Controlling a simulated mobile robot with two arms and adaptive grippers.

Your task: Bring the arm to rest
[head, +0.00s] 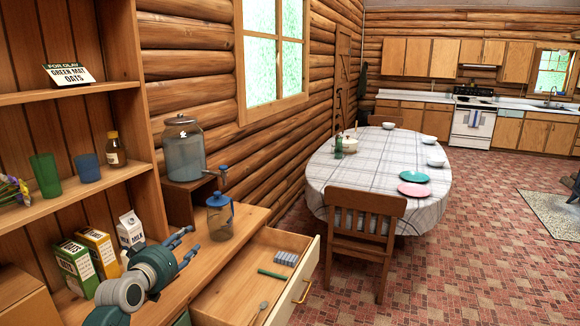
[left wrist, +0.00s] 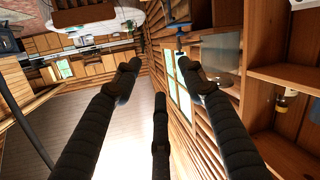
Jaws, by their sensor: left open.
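My left arm (head: 155,265) comes in from the bottom left, over the wooden counter beside the shelves. Its left gripper (head: 187,244) points right and has its fingers spread with nothing between them. My right arm and gripper are not in view.
Cartons, including a yellow one (head: 98,252) and a white one (head: 131,230), stand behind the arm. A glass dispenser (head: 184,153) stands by the wall. An open drawer (head: 235,292) sticks out at the front. Free floor (head: 450,260) lies right of the set table (head: 335,170).

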